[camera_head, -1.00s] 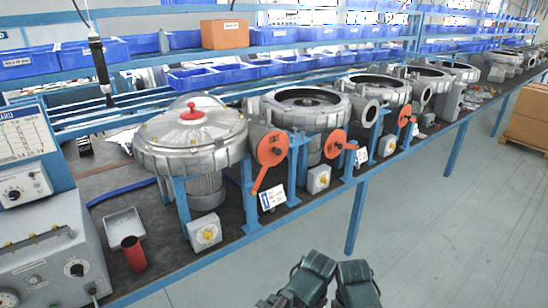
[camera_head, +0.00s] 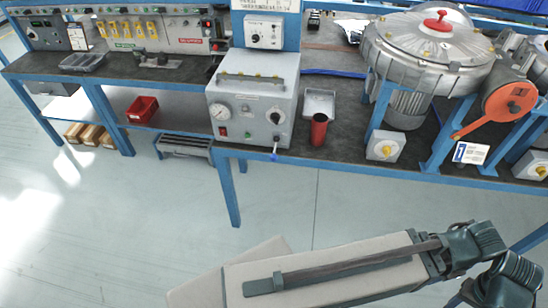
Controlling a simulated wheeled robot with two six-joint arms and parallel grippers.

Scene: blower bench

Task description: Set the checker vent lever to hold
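The checker looks to be the grey box (camera_head: 251,92) on the bench, left of the large blower. Its front has a round gauge (camera_head: 219,112), a second dial or knob (camera_head: 275,117) and a red switch (camera_head: 223,131). A small lever with a blue tip (camera_head: 274,156) hangs at the lower front edge; I cannot tell whether it is the vent lever or read its setting. Parts of my arms show at the lower right, well apart from the box. I see no gripper fingers in the current view.
A red cup (camera_head: 319,130) and a grey tray (camera_head: 319,103) stand right of the box. The blower (camera_head: 428,50) with an orange lever (camera_head: 497,110) is further right. A red bin (camera_head: 142,109) sits on the lower shelf. The floor before the bench is clear.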

